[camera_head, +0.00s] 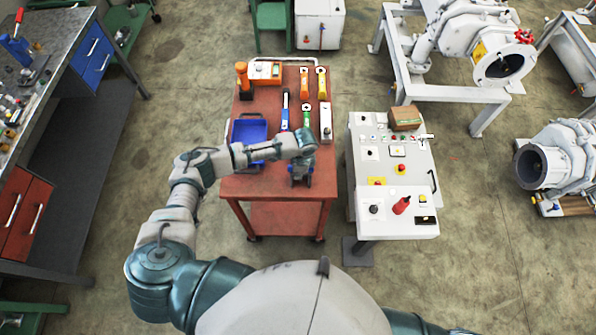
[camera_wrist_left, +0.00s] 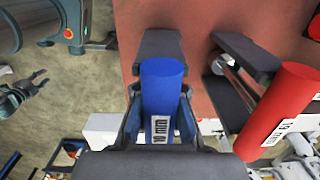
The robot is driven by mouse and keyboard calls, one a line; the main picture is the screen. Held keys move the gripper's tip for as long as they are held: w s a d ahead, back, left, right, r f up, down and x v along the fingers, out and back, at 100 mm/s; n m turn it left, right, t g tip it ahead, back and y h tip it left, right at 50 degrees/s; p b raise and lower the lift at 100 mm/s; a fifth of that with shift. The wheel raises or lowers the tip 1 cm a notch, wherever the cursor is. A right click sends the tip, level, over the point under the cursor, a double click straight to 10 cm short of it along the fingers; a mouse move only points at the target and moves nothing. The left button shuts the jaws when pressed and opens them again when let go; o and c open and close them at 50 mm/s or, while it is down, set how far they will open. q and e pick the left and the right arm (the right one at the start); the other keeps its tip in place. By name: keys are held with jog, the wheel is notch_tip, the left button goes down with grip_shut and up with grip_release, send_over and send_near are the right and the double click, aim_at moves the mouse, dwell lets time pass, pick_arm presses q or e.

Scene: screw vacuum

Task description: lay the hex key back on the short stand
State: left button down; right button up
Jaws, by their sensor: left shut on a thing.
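My left gripper (camera_head: 302,172) is over the front end of the red cart. In the left wrist view its dark fingers (camera_wrist_left: 160,112) are shut on the blue handle (camera_wrist_left: 163,85), labelled 10 mm, which I take for the hex key. The key's shaft is hidden. Beside it to the right, a dark forked bracket (camera_wrist_left: 243,62), possibly the short stand, is next to a red handle (camera_wrist_left: 285,105) labelled 19 mm. Whether the blue handle touches a stand is not clear.
A grey control panel (camera_head: 392,160) with a brown box (camera_head: 404,117) stands close on the right. The cart's front left corner looks clear.

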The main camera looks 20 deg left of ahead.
pick_arm(q)
jog(key=shift+c, duration=1.8)
grip_release()
jog(key=shift+r+p, duration=0.95)
jog(key=shift+p, duration=0.15)
jog(key=shift+r, duration=3.5)
